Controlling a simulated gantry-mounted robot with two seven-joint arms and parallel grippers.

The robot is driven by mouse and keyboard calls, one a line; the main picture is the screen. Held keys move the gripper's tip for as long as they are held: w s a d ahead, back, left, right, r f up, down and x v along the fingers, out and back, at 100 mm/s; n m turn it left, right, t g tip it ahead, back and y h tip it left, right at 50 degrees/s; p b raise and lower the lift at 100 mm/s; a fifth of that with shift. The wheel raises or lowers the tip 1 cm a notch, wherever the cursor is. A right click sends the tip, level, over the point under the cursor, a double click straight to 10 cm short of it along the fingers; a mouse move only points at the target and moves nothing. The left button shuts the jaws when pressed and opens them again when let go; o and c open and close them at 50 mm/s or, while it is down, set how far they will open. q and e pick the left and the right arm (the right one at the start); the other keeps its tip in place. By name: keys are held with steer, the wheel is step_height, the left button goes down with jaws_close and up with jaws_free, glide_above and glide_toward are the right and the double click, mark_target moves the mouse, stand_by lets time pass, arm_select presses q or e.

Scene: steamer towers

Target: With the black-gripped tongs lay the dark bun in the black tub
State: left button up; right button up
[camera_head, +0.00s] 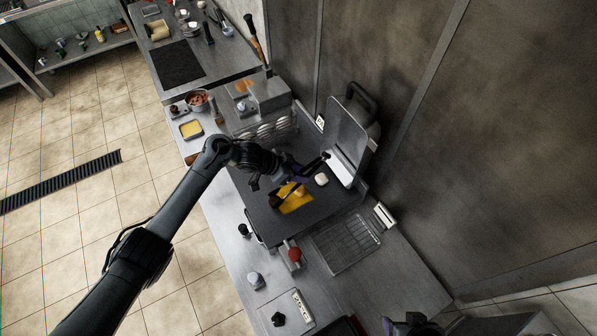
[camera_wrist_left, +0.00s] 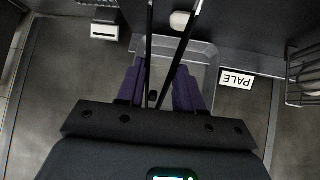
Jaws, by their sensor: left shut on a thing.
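My left gripper (camera_head: 298,171) is above the dark counter mat, with purple fingers. In the left wrist view the fingers (camera_wrist_left: 158,88) are shut on black tongs (camera_wrist_left: 176,65), whose two arms spread away from me. A pale bun (camera_head: 321,180) sits on the dark surface near the gripper; a pale rounded thing also shows between the tongs' arms in the left wrist view (camera_wrist_left: 181,20). I cannot make out the dark bun or the black tub for certain. My right gripper (camera_head: 410,325) is partly in view at the bottom edge, its jaws unclear.
A yellow board or cloth (camera_head: 297,204) with a dark thing across it lies below the gripper. A wire rack (camera_head: 345,243) and a red-topped item (camera_head: 294,254) are nearer. A "PALE" label (camera_wrist_left: 237,78) shows in the wrist view.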

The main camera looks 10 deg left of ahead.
arm_select(q)
steer(key=shift+r+p, duration=1.4)
steer(key=shift+r, duration=0.3)
steer(key=shift+r+p, duration=1.45)
steer(key=shift+r, duration=0.05)
